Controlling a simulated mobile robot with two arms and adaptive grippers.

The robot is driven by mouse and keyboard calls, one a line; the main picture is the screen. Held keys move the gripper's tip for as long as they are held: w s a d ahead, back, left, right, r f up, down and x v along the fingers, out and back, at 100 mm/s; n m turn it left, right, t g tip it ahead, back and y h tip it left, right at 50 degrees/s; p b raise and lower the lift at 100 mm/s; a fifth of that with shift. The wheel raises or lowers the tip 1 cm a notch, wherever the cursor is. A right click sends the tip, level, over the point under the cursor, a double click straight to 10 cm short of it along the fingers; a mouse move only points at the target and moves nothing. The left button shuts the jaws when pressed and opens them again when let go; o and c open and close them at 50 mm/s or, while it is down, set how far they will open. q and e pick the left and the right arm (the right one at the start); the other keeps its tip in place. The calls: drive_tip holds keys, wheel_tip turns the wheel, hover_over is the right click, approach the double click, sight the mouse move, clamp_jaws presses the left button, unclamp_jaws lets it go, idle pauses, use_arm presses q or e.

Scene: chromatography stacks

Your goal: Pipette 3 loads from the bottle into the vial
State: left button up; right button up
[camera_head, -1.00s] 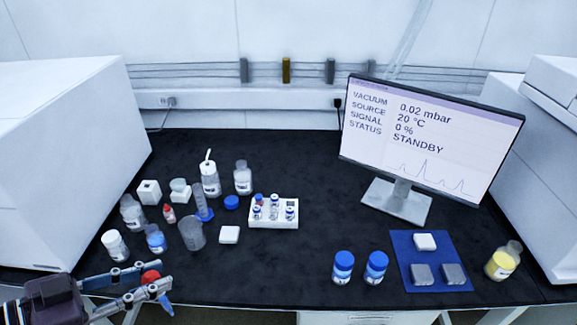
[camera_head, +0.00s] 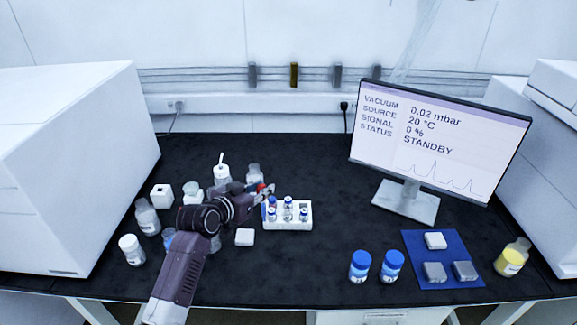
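My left gripper (camera_head: 264,191) has its fingertips at the left end of the white vial rack (camera_head: 290,224). It seems shut on a red bulb (camera_head: 261,187), likely that of a pipette; a stem cannot be made out. The rack holds several small vials (camera_head: 288,203) with dark or blue tops, standing upright. Several bottles stand left of the rack: a clear bottle (camera_head: 147,217), a white-capped bottle (camera_head: 131,250), a wash bottle with a spout (camera_head: 221,172) and another clear bottle (camera_head: 254,173) behind my gripper. Which bottle is the source cannot be told. My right gripper is out of view.
Two blue-capped jars (camera_head: 360,266), a blue mat (camera_head: 418,246), a yellow bottle (camera_head: 512,257) and a monitor (camera_head: 436,140) stand right. The bench's middle is clear.

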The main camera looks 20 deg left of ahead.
use_arm(q)
drive_tip(key=w+d+f+n+y+b, duration=0.1)
drive_tip(key=w+d+b, duration=0.3)
drive_tip(key=w, duration=0.5)
drive_tip(key=shift+w+d+f+y, duration=0.2)
drive_tip(key=shift+d+f+y, duration=0.1)
drive_tip(key=shift+d+f, duration=0.15)
drive_tip(key=shift+o, duration=0.3)
drive_tip(key=shift+p, duration=0.65)
idle(0.4)
drive_tip(key=shift+a, duration=0.1)
clamp_jaws()
idle(0.5)
idle(0.4)
